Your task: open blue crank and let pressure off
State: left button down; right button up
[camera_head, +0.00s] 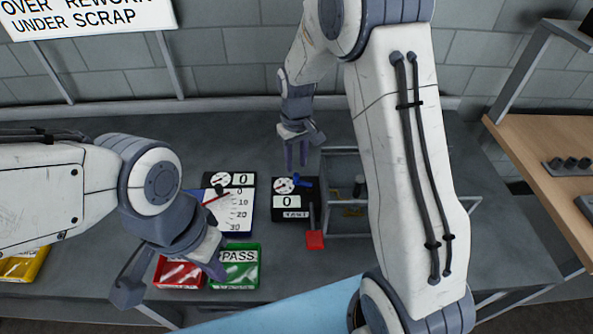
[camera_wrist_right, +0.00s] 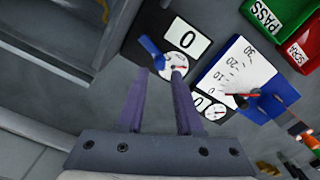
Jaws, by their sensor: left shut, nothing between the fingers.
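The blue crank (camera_head: 302,181) sits on a black panel (camera_head: 281,186) beside a round white dial (camera_head: 285,185) with a "0" display below. In the right wrist view the blue crank (camera_wrist_right: 151,52) lies just beyond my fingertips, closer to the left finger; the dial (camera_wrist_right: 180,65) with a red needle is next to it. My right gripper (camera_head: 296,166) is above the panel's far edge, fingers pointing down at it. Its two fingers are apart and empty (camera_wrist_right: 158,75). My left gripper (camera_head: 218,274) is shut and empty over the near-left bins, away from the crank.
A scale panel (camera_head: 240,226) with its own dial and red pointer stands left of the crank panel. A red-handled lever (camera_head: 315,241) is in front. Red (camera_head: 178,273) and green PASS (camera_head: 236,268) bins lie near my left gripper. A wire-frame box (camera_head: 345,233) stands right.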

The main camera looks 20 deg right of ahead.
pick_arm(q)
jog(key=shift+f+b, duration=0.45)
jog(key=shift+f, duration=0.2)
pick_arm(e)
notch_tip(320, 180, up, 6)
jog(key=shift+r, duration=0.2)
dwell(1.4)
